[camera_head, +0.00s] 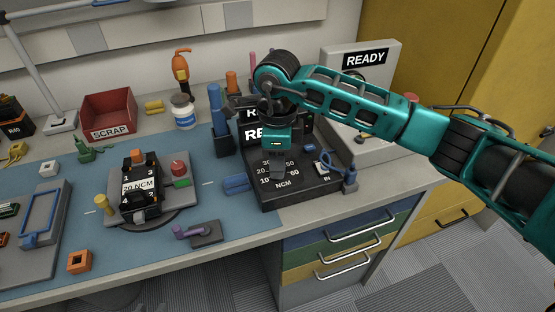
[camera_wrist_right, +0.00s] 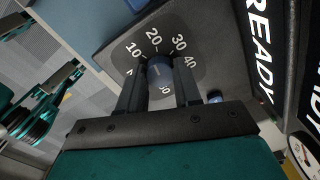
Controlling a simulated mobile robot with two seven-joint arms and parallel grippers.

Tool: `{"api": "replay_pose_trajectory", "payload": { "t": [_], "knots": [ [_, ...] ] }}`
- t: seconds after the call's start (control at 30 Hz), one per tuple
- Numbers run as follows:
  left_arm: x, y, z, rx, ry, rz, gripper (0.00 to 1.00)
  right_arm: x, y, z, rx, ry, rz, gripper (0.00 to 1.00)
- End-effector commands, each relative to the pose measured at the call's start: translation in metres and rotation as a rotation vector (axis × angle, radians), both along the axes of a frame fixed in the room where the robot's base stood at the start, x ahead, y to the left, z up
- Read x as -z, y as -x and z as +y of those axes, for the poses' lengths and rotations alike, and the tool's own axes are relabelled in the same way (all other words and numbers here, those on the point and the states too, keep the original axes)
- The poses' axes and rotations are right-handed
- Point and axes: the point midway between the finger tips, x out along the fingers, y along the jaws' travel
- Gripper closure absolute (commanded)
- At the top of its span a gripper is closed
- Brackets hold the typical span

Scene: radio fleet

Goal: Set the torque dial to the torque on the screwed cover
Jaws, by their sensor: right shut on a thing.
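The torque dial is a blue knob (camera_wrist_right: 160,72) on a dark panel (camera_head: 300,190) marked NCM. In the right wrist view, the numbers 10, 20, 30 and 40 ring it; another number is partly hidden. A faint pale line on the knob seems to point roughly toward 20. My right gripper (camera_wrist_right: 158,95) is shut on the knob from both sides; it also shows in the head view (camera_head: 278,170).
A display reading READY (camera_head: 365,58) stands behind, and my arm crosses in front of it. Blue upright tool (camera_head: 220,120), white jar (camera_head: 183,111) and red SCRAP bin (camera_head: 108,115) stand nearby. A purple-handled piece (camera_head: 205,233) lies near the front edge.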

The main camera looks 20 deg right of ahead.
Motion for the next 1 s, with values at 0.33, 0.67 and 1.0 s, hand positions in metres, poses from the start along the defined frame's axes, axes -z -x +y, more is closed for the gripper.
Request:
{"api": "replay_pose_trajectory", "payload": {
  "t": [0.33,0.67,1.0],
  "knots": [
    [0.0006,-0.0022,0.0003,0.000,0.000,-0.005,0.66,-0.0006,-0.0005,0.0003,0.173,-0.002,-0.002,0.97],
    [0.0008,-0.0022,0.0005,0.000,0.000,-0.005,0.66,-0.0010,-0.0008,0.0006,0.215,-0.003,-0.003,0.97],
    [0.0009,-0.0020,0.0004,0.000,-0.001,-0.004,0.66,-0.0011,-0.0010,0.0006,0.214,-0.004,-0.004,0.61]
  ]
}}
